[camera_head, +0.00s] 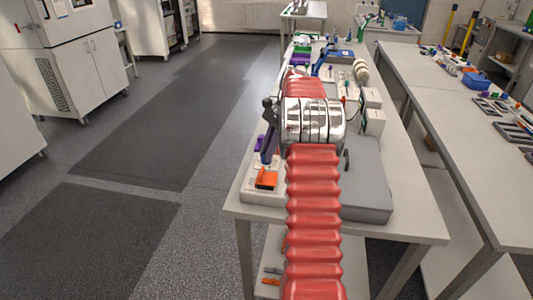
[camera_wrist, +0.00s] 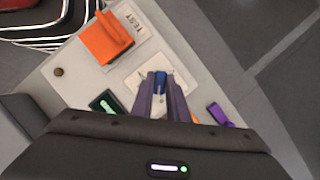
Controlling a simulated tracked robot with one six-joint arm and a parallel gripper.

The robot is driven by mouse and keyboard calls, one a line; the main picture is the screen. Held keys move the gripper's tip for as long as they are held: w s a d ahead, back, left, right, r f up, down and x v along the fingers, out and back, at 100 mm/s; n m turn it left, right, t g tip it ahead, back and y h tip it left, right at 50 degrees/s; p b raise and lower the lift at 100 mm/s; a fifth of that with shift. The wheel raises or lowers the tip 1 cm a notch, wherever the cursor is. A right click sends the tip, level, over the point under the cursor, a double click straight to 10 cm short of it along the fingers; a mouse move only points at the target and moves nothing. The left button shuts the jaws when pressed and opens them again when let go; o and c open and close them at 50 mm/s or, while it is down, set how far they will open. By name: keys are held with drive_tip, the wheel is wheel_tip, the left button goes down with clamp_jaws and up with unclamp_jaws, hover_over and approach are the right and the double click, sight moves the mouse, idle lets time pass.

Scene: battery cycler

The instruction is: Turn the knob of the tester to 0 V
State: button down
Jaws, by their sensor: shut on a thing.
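The tester (camera_wrist: 75,75) is a pale box on the bench; it shows in the head view (camera_head: 262,198) at the bench's near left corner. Its blue knob (camera_wrist: 160,84) sits on a white marked plate (camera_wrist: 133,83) in the wrist view. My gripper (camera_wrist: 160,78) is shut on the knob, one finger on each side. The fingers hide part of the knob and plate, and I cannot read the knob's setting. In the head view my gripper (camera_head: 267,158) points down over the tester, and the knob cannot be made out there.
An orange part (camera_wrist: 106,38) stands on the tester beside a "TEST" label. A dark green display (camera_wrist: 107,103) and a purple part (camera_wrist: 224,116) are close to my fingers. A grey box (camera_head: 366,185) lies to the right on the bench. The floor to the left is clear.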

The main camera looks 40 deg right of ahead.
drive_tip(key=shift+a+f+n+g, duration=0.15)
drive_tip(key=shift+n+g, duration=0.55)
drive_tip(key=shift+n, duration=1)
drive_tip(key=c, duration=1.7)
unclamp_jaws()
drive_tip(key=shift+r, duration=0.2)
drive_tip(key=shift+w+d+r, duration=0.1)
drive_tip(key=shift+d+r, duration=0.1)
drive_tip(key=shift+d, duration=0.05)
drive_tip(key=v, duration=0.6)
drive_tip(key=shift+d+r, duration=0.15)
drive_tip(key=shift+r, duration=0.15)
